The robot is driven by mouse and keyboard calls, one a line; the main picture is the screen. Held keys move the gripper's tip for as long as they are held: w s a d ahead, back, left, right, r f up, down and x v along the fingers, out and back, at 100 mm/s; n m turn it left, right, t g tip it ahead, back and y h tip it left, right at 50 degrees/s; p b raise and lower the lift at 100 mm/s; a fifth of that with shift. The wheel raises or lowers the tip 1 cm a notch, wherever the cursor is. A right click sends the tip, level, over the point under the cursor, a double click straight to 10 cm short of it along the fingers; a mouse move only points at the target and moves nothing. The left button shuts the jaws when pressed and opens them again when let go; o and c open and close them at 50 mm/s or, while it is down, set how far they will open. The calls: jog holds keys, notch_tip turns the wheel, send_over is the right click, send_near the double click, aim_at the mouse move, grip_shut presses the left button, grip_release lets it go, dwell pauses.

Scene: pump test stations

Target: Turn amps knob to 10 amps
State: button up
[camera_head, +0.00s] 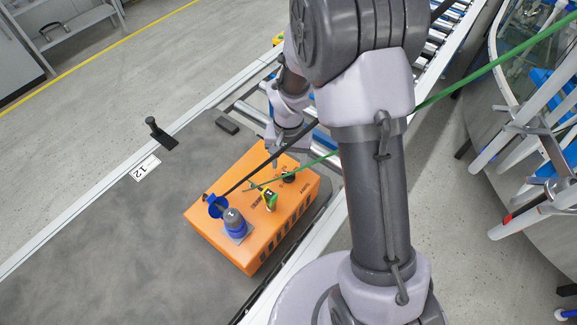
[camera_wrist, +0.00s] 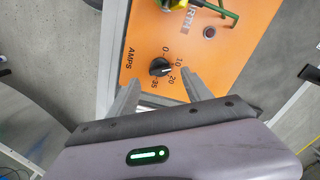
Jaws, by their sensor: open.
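The black amps knob (camera_wrist: 159,67) is on the orange box's top face, with AMPS printed to its left and the marks 0, 10, 20 and 35 around its right side. Its pointer seems to face right, between 10 and 20, but is too small to read surely. In the head view the knob (camera_head: 289,177) is at the box's far right part. My gripper (camera_wrist: 160,79) is open, with one finger on each side of the knob's near side; contact cannot be told.
The orange box (camera_head: 225,247) carries a blue socket with raised lid (camera_head: 217,206), a grey-and-blue plug (camera_head: 235,225) and a yellow-green part (camera_head: 270,199). A green cable and a dark cable cross above it. A black stand (camera_head: 160,135) is at left; rollers (camera_head: 245,110) lie behind.

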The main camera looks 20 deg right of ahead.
aim_at(289, 173)
notch_tip(289, 173, up, 12)
jog(key=p, duration=0.3)
jog(key=shift+r+p, duration=0.2)
jog(key=shift+p, duration=0.2)
